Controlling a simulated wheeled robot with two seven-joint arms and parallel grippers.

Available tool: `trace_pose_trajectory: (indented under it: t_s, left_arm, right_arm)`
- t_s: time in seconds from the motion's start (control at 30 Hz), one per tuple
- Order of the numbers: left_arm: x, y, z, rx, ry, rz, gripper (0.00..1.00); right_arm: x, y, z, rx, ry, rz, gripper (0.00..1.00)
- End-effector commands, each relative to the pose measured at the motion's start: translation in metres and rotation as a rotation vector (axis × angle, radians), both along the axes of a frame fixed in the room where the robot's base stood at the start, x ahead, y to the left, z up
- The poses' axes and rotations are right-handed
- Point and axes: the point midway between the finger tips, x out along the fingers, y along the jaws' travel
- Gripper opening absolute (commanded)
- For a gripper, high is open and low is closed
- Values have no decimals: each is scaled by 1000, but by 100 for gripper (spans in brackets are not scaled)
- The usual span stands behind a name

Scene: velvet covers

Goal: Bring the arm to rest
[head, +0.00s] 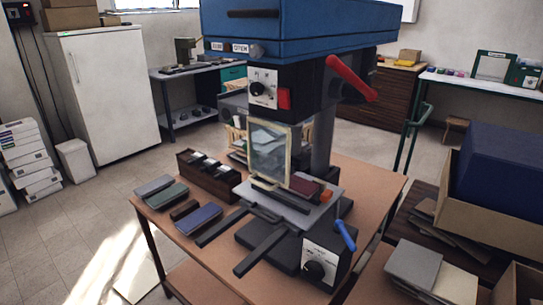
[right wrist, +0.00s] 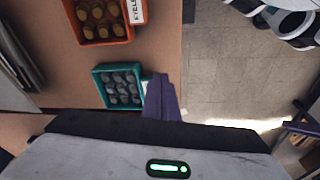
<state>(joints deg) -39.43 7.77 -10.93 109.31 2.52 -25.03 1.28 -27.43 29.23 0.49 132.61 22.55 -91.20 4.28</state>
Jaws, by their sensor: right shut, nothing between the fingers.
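My right gripper (right wrist: 160,98) shows in the right wrist view with its dark purple fingers together and nothing between them. Its fingertips are beside a teal bin (right wrist: 101,74) of grey round pieces, near the edge of a brown tabletop (right wrist: 168,30). I cannot tell its height above the table. Neither of my arms shows in the head view, and my left gripper is in no view.
An orange bin (right wrist: 80,36) of round brownish pieces sits beyond the teal bin. In the head view, a blue press (head: 300,28) with a red lever (head: 350,79) stands on a wooden table (head: 188,262). Several small covers lie at its left. Tiled floor (head: 60,235) is open at left.

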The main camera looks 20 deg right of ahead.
Motion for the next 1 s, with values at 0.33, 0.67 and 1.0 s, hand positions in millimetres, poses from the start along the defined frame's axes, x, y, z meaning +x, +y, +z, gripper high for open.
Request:
trace_pose_trajectory:
  t_s: [0.33,0.67,1.0]
  left_arm:
    - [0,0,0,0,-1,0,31]
    - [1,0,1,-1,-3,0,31]
    - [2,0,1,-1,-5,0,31]
  right_arm:
    - [-13,79,20,53,-114,-66,0]
    - [14,103,-23,110,-257,-59,0]
    - [26,130,-89,220,-478,-50,0]
